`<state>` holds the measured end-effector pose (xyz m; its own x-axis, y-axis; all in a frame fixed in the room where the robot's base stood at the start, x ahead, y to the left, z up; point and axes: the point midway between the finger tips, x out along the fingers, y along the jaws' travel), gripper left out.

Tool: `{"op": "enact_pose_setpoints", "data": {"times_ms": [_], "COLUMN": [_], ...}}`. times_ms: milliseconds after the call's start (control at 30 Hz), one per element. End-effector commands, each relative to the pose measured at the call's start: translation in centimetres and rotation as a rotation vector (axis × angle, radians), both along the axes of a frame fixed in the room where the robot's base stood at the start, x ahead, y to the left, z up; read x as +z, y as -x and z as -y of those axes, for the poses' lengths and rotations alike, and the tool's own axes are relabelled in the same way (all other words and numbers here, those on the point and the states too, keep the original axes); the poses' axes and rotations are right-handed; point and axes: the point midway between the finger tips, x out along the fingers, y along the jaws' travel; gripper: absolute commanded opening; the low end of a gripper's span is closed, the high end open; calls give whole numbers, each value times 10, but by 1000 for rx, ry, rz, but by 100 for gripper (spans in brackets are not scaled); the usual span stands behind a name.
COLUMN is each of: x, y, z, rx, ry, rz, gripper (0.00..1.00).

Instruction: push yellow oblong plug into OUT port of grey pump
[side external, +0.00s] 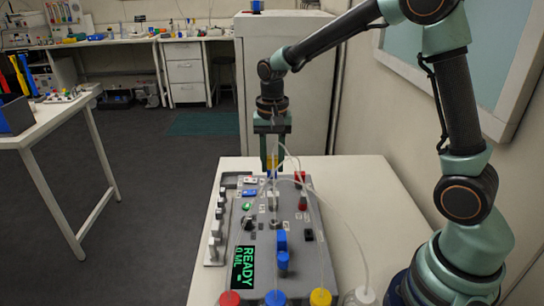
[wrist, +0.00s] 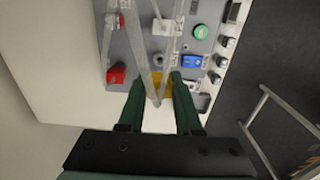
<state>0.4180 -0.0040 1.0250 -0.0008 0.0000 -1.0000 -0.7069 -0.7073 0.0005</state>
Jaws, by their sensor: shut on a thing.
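The grey pump (side external: 318,262) lies on the white table, its green READY display (side external: 244,265) toward the camera. My gripper (side external: 272,168) is above the pump's far edge, pointing down. It is shut on the yellow oblong plug (wrist: 167,88), which shows between the fingertips in the wrist view; my gripper (wrist: 158,86) reaches over the pump's edge there. A clear tube (wrist: 155,70) crosses in front of the plug. The OUT port cannot be made out, and I cannot tell whether the plug touches or enters it.
A red block (wrist: 116,75) and a blue switch (wrist: 191,61) flank the plug on the pump. Loose clear tubing arcs over the panel. Red (side external: 229,298), blue (side external: 275,297) and yellow (side external: 320,297) caps stand at the near edge. The table right of the pump is mostly clear.

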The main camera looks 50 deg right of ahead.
Motion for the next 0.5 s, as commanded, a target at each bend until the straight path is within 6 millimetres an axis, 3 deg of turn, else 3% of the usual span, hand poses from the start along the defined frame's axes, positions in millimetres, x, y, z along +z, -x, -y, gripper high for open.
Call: {"op": "enact_pose_setpoints", "data": {"times_ms": [500], "x": [-32], "y": [0], "z": [1], "rx": [0], "ry": [0], "rz": [-3], "gripper": [0]}}
